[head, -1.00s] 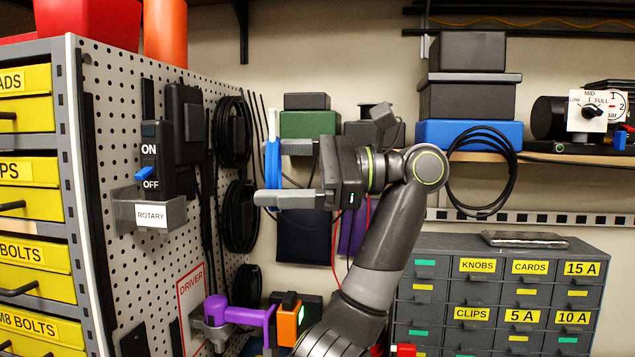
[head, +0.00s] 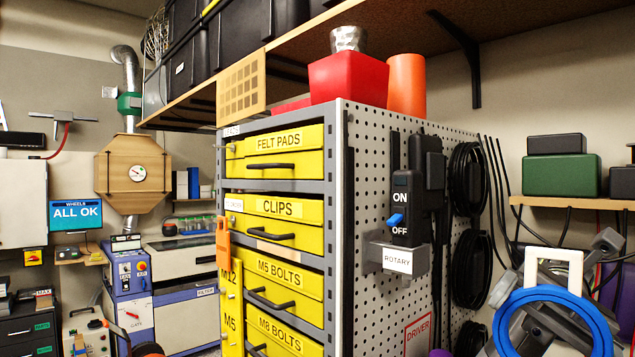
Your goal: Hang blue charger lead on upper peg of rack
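The blue charger lead (head: 553,292) shows as a thick blue ring at the lower right of the head view. A white square loop (head: 553,253) stands at its top. My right gripper (head: 542,322) is behind the ring, its grey fingers partly hidden by it; the ring is held up in the air. Black coils hang one above another on the pegboard side (head: 375,130) of the cabinet: an upper coil (head: 467,180) and a lower coil (head: 471,272). The ring is right of these coils, apart from them in the picture. I cannot make out individual pegs behind the coils. My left gripper is not in view.
A switch box (head: 406,205) and a ROTARY holder (head: 397,258) jut from the pegboard, left of the coils. Several black cables (head: 500,190) hang on the wall beside it. A shelf (head: 575,202) with a green box (head: 560,175) is at the right.

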